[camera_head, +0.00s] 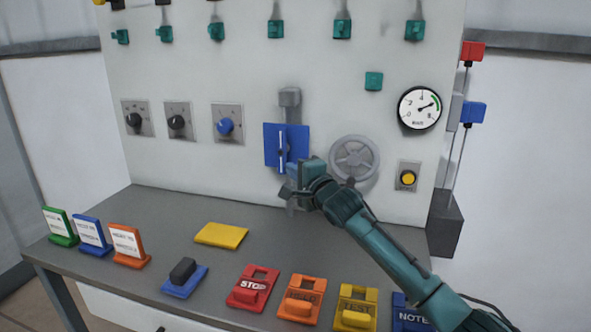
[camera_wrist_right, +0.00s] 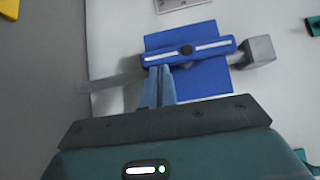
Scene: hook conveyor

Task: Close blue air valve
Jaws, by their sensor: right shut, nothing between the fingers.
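The blue air valve is a blue square plate (camera_head: 299,136) on the white panel, with a blue lever (camera_head: 282,150) marked by a white stripe. The lever stands upright, in line with the grey pipe. In the right wrist view the lever (camera_wrist_right: 208,49) lies across the blue plate (camera_wrist_right: 215,82), parallel to the pipe. My right gripper (camera_head: 291,168) is at the lever's lower end, on its right side. Its fingers (camera_wrist_right: 158,70) are together and empty, with tips at the lever's edge; I cannot tell whether they touch. My left gripper is out of view.
A grey block (camera_head: 289,97) sits above the valve. A grey handwheel (camera_head: 354,160) is close right, near my right arm. A gauge (camera_head: 419,108) and yellow button (camera_head: 408,177) are farther right. Several coloured tags, including a red one (camera_head: 253,288), lie on the grey shelf (camera_head: 180,215) below.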

